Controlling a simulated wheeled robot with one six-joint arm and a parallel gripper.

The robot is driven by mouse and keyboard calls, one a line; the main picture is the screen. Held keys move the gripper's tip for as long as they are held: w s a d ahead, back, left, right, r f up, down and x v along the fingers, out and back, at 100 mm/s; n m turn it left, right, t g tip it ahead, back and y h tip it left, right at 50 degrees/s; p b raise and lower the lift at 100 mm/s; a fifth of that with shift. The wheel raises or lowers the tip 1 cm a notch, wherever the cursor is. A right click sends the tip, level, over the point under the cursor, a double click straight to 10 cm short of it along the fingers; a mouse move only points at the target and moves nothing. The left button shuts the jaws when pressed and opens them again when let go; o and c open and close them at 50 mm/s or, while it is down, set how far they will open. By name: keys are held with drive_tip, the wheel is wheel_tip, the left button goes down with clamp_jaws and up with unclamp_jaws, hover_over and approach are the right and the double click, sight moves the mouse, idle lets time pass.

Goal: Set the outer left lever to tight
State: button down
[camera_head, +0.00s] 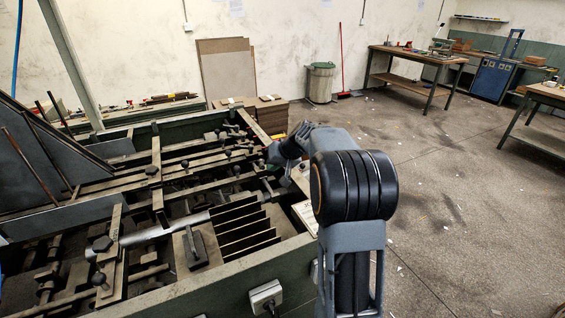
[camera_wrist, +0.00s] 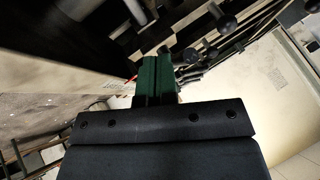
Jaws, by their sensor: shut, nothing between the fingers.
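The feeder (camera_head: 262,268) is a dark green frame with rails, bars and several dark round-knobbed levers. One knob (camera_head: 98,278) stands at its near left and another (camera_head: 151,170) farther back. I cannot tell which one is the outer left lever, or its setting. My gripper (camera_head: 286,180) is over the right side of the feeder, partly hidden by my own arm. In the wrist view, its green fingers (camera_wrist: 153,76) are shut together and hold nothing. Dark knobs (camera_wrist: 226,20) show beyond the fingertips, to the upper right. Whether the fingers touch anything is unclear.
A row of upright dark plates (camera_head: 240,228) stands inside the feeder near my arm. Cardboard stacks (camera_head: 272,113) and a bin (camera_head: 320,82) are behind. Workbenches (camera_head: 415,58) stand at the back right. The floor (camera_head: 460,200) to the right is mostly clear.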

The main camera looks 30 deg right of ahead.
drive_tip(key=shift+a, duration=0.1)
drive_tip(key=shift+a+m, duration=0.2)
drive_tip(key=shift+m, duration=0.2)
idle(0.3)
